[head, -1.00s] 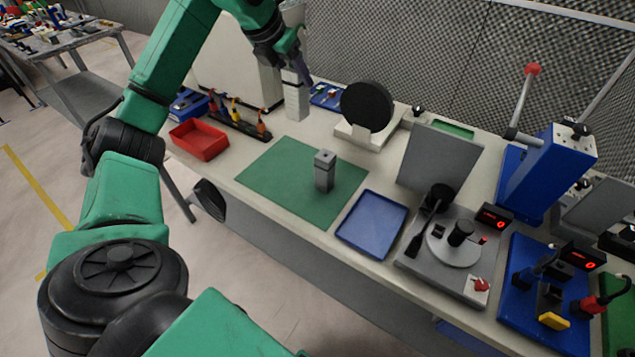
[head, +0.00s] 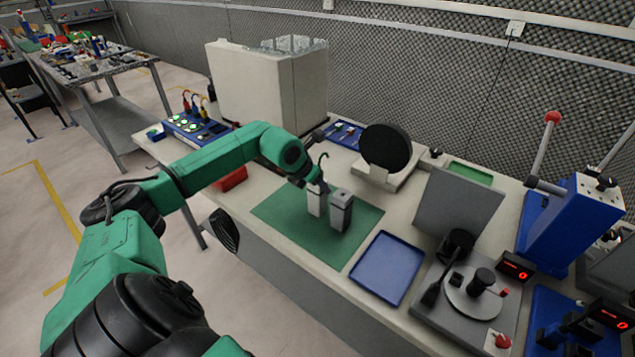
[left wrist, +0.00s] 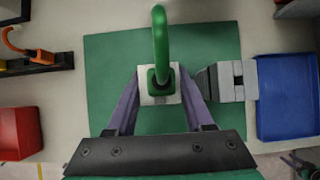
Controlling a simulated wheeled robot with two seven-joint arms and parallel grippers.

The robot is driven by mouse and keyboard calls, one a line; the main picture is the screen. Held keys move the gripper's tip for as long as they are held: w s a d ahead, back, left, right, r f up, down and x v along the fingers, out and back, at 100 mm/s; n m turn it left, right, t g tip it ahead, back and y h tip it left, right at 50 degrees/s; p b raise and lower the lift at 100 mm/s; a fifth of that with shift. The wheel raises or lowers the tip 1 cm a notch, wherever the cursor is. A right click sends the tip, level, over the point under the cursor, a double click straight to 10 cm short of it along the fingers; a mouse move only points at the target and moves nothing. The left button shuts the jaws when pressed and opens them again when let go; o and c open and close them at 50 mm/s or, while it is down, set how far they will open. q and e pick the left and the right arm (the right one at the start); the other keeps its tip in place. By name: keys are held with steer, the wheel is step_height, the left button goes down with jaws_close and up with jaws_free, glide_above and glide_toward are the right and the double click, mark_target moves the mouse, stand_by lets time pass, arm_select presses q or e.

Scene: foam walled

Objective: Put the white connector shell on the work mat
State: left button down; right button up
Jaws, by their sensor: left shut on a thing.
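The white connector shell (head: 315,204) is a pale upright block over the green work mat (head: 292,226). My left gripper (head: 319,188) reaches down from above with its fingers shut on the shell's upper part. In the left wrist view the shell (left wrist: 148,98) sits between the two fingertips (left wrist: 160,88), with the mat (left wrist: 110,60) below. A green curved piece hides part of its top. I cannot tell whether its bottom touches the mat. My right gripper is not in view.
A grey block (head: 341,212) stands upright on the mat just right of the shell; it lies beside the right finger in the left wrist view (left wrist: 228,82). A blue tray (head: 386,268) is at the mat's right. A red bin (head: 231,179) is behind my arm. The mat's left part is clear.

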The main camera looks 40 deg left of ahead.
arm_select(q)
steer(key=c, duration=0.7)
jaws_free()
steer(key=shift+f, duration=0.1)
steer(key=o, duration=0.4)
steer(key=shift+s+r, duration=0.1)
steer(key=shift+r, duration=0.25)
steer(key=b+v, duration=0.5)
steer(key=v, duration=0.6)
steer(key=shift+s+r, duration=0.2)
steer(key=shift+r, duration=0.1)
